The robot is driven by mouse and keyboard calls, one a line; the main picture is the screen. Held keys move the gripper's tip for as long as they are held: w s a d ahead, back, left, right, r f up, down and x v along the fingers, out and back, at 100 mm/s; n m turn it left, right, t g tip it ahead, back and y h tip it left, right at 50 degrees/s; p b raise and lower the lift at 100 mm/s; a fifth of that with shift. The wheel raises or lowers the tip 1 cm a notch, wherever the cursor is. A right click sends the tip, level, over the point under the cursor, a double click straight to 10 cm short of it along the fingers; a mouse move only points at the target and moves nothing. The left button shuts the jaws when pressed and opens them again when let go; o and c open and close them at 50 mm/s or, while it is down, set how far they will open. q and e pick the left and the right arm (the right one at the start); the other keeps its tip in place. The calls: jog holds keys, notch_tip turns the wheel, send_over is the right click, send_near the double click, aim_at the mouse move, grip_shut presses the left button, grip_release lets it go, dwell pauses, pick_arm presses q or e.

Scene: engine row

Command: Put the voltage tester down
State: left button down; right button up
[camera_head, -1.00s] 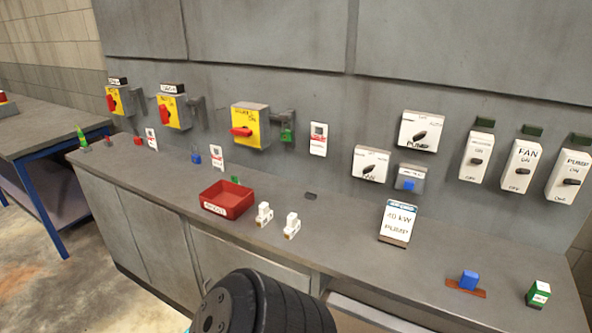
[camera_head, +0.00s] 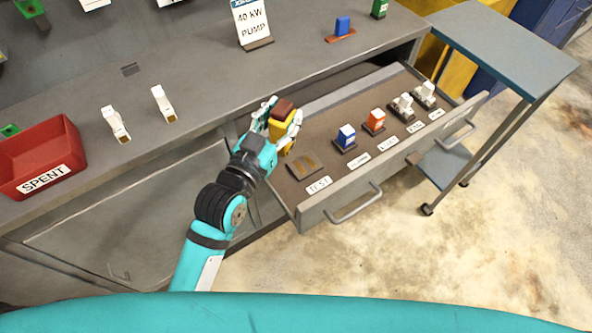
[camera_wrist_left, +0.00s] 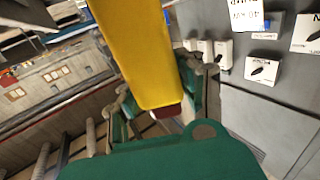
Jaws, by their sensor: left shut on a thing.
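My left gripper (camera_head: 277,123) is shut on the voltage tester (camera_head: 283,108), a yellow body with a dark red-brown end. The gripper holds it above the left end of an open drawer (camera_head: 384,175). In the left wrist view the tester's yellow body (camera_wrist_left: 137,50) fills the upper middle between the fingers, with a dark red part (camera_wrist_left: 167,111) at its lower end. In the drawer, an empty brown pad (camera_head: 306,166) lies behind the TEST label (camera_head: 319,185), just right of and below the gripper. My right gripper is not in view.
The drawer also holds a blue block (camera_head: 346,137), an orange block (camera_head: 374,121) and two white items on dark pads. On the bench stand a red SPENT tray (camera_head: 40,158), two white pieces and a 40 kW pump sign (camera_head: 251,22). A blue-grey trolley (camera_head: 505,45) stands right.

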pick_arm(q)
jog(key=w+d+f+m+g+h+b, duration=0.1)
jog(key=w+d+f+h+b, duration=0.15)
jog(key=w+d, duration=0.2)
jog(key=shift+y, duration=0.35)
jog(key=f, duration=0.6)
jog(key=f+b, duration=0.1)
jog(key=f, duration=0.3)
jog(key=shift+s+d, duration=0.2)
jog(key=shift+s, duration=0.15)
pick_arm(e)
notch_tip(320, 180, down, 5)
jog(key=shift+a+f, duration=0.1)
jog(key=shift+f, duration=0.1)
pick_arm(q)
jog(key=shift+f, duration=0.1)
jog(key=c, duration=1.2)
grip_release()
jog(key=o, duration=0.4)
jog(key=shift+m, duration=0.3)
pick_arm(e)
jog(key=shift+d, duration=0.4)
